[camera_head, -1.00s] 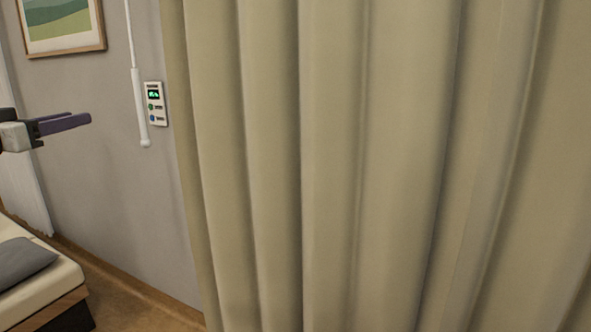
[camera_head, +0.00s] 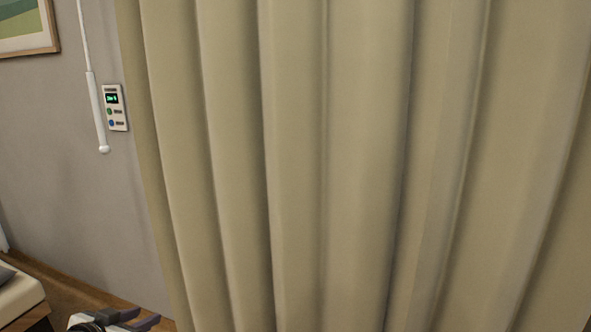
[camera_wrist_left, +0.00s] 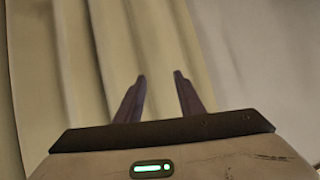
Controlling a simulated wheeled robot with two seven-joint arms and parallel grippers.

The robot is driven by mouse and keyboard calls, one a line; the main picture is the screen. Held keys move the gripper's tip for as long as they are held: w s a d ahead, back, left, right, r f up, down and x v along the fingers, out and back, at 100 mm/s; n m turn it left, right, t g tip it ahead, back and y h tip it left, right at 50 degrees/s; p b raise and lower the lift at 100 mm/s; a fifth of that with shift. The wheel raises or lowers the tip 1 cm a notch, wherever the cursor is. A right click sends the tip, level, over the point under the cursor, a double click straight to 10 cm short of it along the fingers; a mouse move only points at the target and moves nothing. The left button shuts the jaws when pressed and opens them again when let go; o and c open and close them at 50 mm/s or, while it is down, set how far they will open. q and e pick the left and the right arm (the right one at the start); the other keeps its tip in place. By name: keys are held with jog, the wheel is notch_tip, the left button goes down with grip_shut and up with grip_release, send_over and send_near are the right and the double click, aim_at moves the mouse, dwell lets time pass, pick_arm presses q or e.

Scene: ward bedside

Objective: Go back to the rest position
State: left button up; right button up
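My left gripper (camera_head: 140,322) shows at the bottom left of the head view, low in front of the wall and near the curtain's left edge. In the left wrist view its two dark fingers (camera_wrist_left: 160,98) stand apart with nothing between them. The beige curtain (camera_head: 340,160) fills most of the head view and also shows behind the fingers in the left wrist view (camera_wrist_left: 80,60). My right gripper is in neither view.
A white wall panel (camera_head: 115,108) with a small green display and a white hanging rod (camera_head: 97,115) are on the grey wall. A bed corner (camera_head: 18,295) is at the lower left. A framed picture (camera_head: 28,28) hangs at the upper left.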

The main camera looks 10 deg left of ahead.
pick_arm(q)
jog(key=s+d+f+g+h, duration=0.1)
jog(key=s+d+f+g, duration=0.1)
jog(key=s+d+f, duration=1.05)
jog(key=s+d+f+h, duration=0.1)
jog(key=s+d+f, duration=0.3)
jog(key=s+d, duration=0.9)
jog(key=s, duration=0.2)
jog(key=shift+s+f+g, duration=0.2)
jog(key=shift+s+g, duration=0.15)
jog(key=shift+g, duration=0.05)
